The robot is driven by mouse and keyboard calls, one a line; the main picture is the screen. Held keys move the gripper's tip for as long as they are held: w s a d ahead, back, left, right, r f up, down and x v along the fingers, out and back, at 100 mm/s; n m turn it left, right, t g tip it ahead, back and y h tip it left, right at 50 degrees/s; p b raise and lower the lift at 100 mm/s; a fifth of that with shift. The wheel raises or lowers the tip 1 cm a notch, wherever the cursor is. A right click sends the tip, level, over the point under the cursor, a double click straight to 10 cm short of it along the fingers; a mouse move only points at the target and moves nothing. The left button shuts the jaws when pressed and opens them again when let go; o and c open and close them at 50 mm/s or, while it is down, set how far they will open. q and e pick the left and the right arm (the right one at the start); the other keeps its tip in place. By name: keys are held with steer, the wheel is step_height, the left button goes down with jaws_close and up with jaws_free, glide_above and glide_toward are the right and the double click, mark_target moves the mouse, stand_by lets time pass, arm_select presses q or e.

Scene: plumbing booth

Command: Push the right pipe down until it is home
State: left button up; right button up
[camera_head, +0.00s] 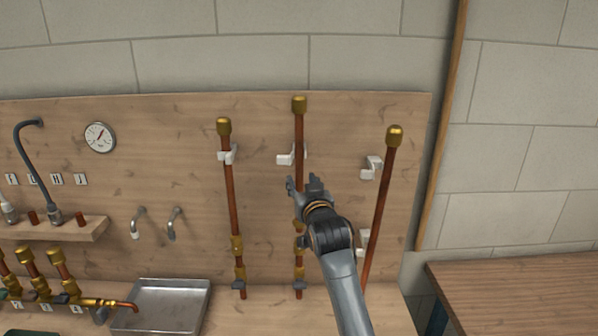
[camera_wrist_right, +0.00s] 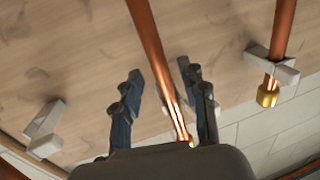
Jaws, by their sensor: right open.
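The right copper pipe (camera_head: 383,200) has a brass cap (camera_head: 394,136) and leans, its top to the right of its white upper clip (camera_head: 371,168). Its lower end is hidden behind my right arm. My right gripper (camera_head: 305,184) is open in front of the middle copper pipe (camera_head: 299,130), below its cap. In the right wrist view a copper pipe (camera_wrist_right: 150,45) runs between the two open fingers (camera_wrist_right: 160,95); I cannot tell whether they touch it. My left gripper is out of view.
The left pipe (camera_head: 232,190) stands in its clip (camera_head: 227,155). A metal tray (camera_head: 160,306) and brass fittings (camera_head: 60,262) lie at left. A gauge (camera_head: 100,137) hangs on the board. A wooden table (camera_head: 520,290) stands at right.

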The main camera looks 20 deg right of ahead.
mark_target(300, 179)
steer(key=shift+w+d+p, duration=0.2)
steer(key=shift+w+p, duration=0.2)
steer(key=shift+w, duration=1.65)
jaws_close()
steer(key=shift+f, duration=0.1)
